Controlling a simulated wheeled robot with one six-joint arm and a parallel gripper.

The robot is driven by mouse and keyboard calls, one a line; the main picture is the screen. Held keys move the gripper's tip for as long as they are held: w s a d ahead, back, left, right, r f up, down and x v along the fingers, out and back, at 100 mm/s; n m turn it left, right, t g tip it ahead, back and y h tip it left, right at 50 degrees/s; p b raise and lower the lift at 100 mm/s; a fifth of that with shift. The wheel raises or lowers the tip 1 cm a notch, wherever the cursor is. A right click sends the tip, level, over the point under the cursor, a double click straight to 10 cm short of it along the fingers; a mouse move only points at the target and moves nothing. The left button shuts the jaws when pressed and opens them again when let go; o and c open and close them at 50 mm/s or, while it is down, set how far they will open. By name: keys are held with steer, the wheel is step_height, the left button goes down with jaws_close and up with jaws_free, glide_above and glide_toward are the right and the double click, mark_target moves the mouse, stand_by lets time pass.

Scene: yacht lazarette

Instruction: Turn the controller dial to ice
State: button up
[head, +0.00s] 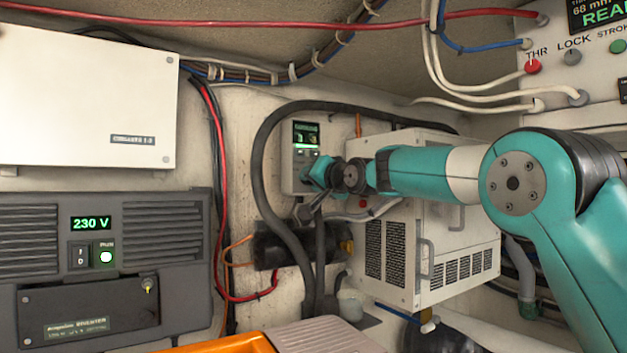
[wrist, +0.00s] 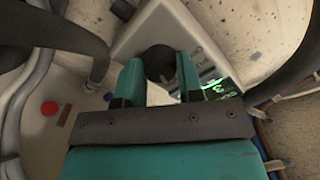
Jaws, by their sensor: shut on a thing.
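The controller (head: 299,155) is a small pale box on the back wall, with a lit green display (head: 306,133) at its top. It also shows in the wrist view (wrist: 170,22), where the green display (wrist: 217,87) lies to the right of my fingers. My gripper (head: 310,180) is at the lower part of the controller. In the wrist view the dark round dial (wrist: 158,61) sits between the two teal fingertips of my gripper (wrist: 159,68), which is shut on it. In the head view the dial is hidden by my gripper. The dial's pointer and marks cannot be read.
A thick black hose (head: 262,165) loops left of the controller. A white vented unit (head: 455,245) with handles stands to the right, below my arm. A grey 230 V panel (head: 165,285) is at the left, and an orange container (head: 222,345) is at the bottom.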

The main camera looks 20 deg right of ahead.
steer(key=o, duration=0.9)
steer(key=shift+o, duration=0.2)
steer(key=b+v, duration=0.8)
steer(key=v, duration=0.9)
steer(key=shift+s, duration=0.2)
